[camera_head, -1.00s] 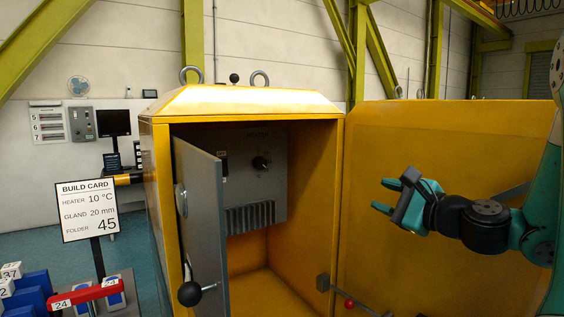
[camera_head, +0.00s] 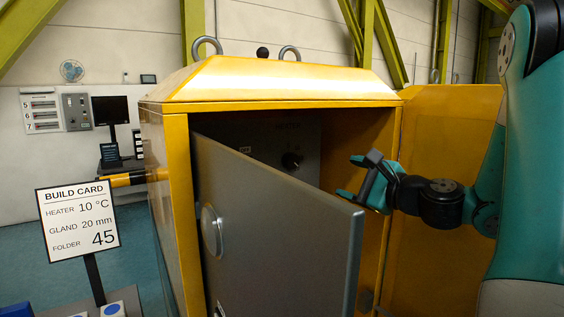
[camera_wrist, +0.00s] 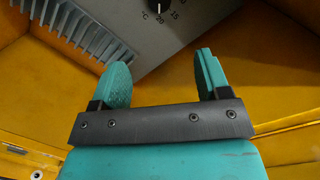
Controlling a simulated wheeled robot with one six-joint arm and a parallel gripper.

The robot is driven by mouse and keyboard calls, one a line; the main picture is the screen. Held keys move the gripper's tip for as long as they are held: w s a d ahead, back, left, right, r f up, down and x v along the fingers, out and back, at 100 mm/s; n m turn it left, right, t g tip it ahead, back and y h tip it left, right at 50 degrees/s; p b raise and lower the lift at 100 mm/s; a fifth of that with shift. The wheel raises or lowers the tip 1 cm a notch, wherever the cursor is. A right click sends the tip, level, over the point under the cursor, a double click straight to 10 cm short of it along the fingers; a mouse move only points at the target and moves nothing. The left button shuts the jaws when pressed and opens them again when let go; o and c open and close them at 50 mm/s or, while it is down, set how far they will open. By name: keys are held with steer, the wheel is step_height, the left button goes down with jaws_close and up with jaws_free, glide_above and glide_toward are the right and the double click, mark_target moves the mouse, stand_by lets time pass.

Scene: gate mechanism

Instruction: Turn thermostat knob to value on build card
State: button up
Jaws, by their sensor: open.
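The thermostat knob (camera_head: 291,161) is a small dark knob on the grey heater panel (camera_head: 262,135) inside the yellow cabinet. In the wrist view the knob (camera_wrist: 160,7) is cut off by the top edge; its white line seems to point toward 20, with 15 beside it. The build card (camera_head: 78,222) reads heater 10 °C, gland 20 mm, folder 45. My gripper (camera_head: 350,178) is open and empty, at the right of the cabinet opening and apart from the knob. Its teal fingers (camera_wrist: 163,72) show below the knob in the wrist view.
A grey inner door (camera_head: 270,225) stands partly open across the cabinet front, its free edge close below my gripper. The yellow outer door (camera_head: 450,200) is open at the right.

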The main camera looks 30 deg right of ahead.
mark_target(294, 162)
steer(key=w+p, duration=0.2)
steer(key=w, duration=0.3)
steer(key=w+a+p, duration=0.1)
steer(key=w+p, duration=0.1)
steer(key=w, duration=0.3)
steer(key=w+a+p, duration=0.1)
steer(key=w+p, duration=0.1)
steer(key=w, duration=0.3)
steer(key=shift+w+a+r+p, duration=0.15)
steer(key=shift+w+a+p, duration=0.05)
steer(key=shift+w+p, duration=0.2)
steer(key=shift+w, duration=0.55)
steer(key=c, duration=0.9)
